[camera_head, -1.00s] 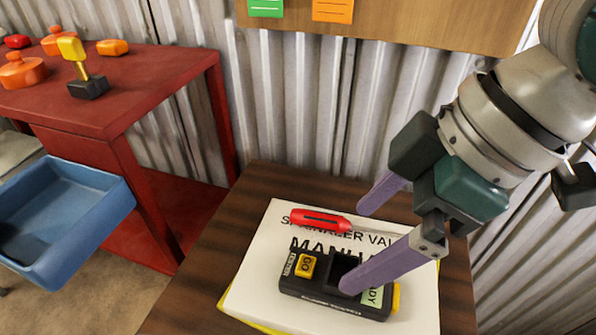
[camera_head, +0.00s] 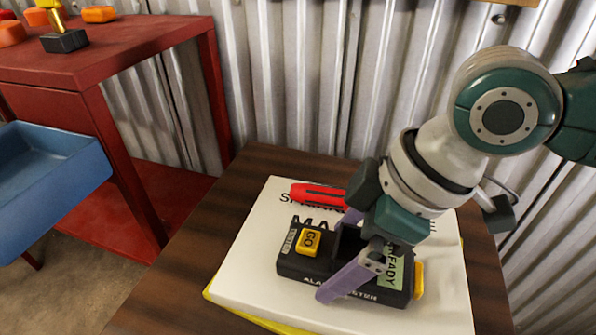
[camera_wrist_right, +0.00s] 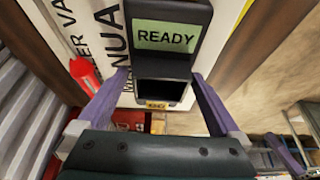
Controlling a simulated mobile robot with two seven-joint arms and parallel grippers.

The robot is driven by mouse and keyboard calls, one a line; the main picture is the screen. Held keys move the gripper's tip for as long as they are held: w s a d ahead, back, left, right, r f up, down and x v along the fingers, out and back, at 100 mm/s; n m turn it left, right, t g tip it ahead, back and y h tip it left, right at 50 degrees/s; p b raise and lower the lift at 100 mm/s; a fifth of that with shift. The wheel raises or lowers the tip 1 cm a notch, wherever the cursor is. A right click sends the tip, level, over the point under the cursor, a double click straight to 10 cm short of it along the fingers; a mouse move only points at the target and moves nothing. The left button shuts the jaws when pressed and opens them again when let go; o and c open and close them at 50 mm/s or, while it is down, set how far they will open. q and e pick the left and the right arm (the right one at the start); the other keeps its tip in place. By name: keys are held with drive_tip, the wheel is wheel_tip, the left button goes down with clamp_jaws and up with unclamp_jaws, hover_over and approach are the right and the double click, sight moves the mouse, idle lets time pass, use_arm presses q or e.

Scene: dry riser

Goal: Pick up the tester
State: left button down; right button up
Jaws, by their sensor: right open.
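The tester (camera_head: 292,266) is a black box with a yellow GO button and a green READY screen. It lies on the white manual (camera_head: 247,262) on the brown table. My right gripper (camera_head: 340,256) is open and low over the tester's middle. Its near purple finger crosses the tester's front side; the far finger is mostly hidden behind it. The right wrist view shows the tester (camera_wrist_right: 166,62) between the two spread fingers. I cannot tell whether either finger touches it. My left gripper is not in view.
A corrugated metal wall (camera_head: 290,80) stands behind the table. On the left are a red bench (camera_head: 130,50) and a blue bin (camera_head: 50,175).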

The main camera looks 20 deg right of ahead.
drive_tip(key=shift+f, duration=0.15)
drive_tip(key=c, duration=1.5)
